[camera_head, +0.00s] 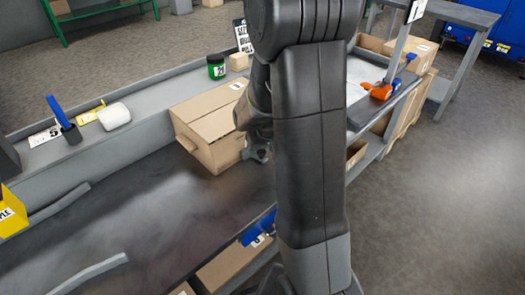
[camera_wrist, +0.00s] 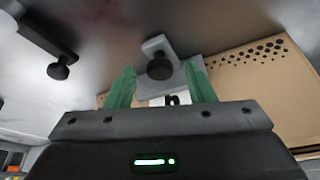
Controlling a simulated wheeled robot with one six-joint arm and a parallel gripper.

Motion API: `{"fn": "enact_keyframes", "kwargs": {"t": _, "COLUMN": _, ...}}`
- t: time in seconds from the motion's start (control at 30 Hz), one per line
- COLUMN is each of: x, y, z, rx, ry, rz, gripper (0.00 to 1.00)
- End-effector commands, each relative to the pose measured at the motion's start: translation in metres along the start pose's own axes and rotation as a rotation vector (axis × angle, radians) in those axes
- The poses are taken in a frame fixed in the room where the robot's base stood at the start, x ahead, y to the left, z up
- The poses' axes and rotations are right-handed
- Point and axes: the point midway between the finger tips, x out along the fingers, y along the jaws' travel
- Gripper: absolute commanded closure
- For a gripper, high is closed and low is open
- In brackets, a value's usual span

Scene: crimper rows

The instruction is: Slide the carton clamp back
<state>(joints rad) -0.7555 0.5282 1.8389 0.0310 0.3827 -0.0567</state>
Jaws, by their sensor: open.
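In the wrist view my gripper (camera_wrist: 159,67) is open, with a green finger on each side of a grey clamp (camera_wrist: 154,46) with a dark round knob (camera_wrist: 160,68). The knob lies between the fingertips; I cannot tell whether either finger touches it. The clamp stands beside a brown carton (camera_wrist: 247,82) with rows of dark holes. In the head view the carton (camera_head: 212,128) sits on the dark bench (camera_head: 150,215). My arm hides the carton's right side and most of my gripper there, and the clamp cannot be made out.
In the head view, grey rails (camera_head: 60,203) lie on the bench's left part. A green jar (camera_head: 216,67) and a white object (camera_head: 114,116) stand on the rear ledge. The bench's middle is clear.

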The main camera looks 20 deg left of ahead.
Motion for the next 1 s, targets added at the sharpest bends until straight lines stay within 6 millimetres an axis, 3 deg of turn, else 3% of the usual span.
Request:
{"fn": "enact_keyframes", "kwargs": {"t": 0.33, "x": 0.003, "y": 0.000, "z": 0.000, "rx": 0.000, "ry": 0.001, "rz": 0.000, "gripper": 0.53}}
{"fn": "enact_keyframes", "kwargs": {"t": 0.57, "x": 0.003, "y": 0.000, "z": 0.000, "rx": 0.000, "ry": 0.001, "rz": 0.000, "gripper": 0.98}}
{"fn": "enact_keyframes", "kwargs": {"t": 0.77, "x": 0.002, "y": 0.002, "z": 0.003, "rx": 0.001, "ry": 0.000, "rz": 0.000, "gripper": 1.00}}
{"fn": "enact_keyframes", "kwargs": {"t": 0.87, "x": -0.004, "y": 0.008, "z": 0.016, "rx": 0.004, "ry": 0.002, "rz": 0.001, "gripper": 1.00}}
{"fn": "enact_keyframes", "kwargs": {"t": 1.0, "x": -0.016, "y": 0.023, "z": 0.048, "rx": 0.005, "ry": 0.002, "rz": 0.002, "gripper": 1.00}}
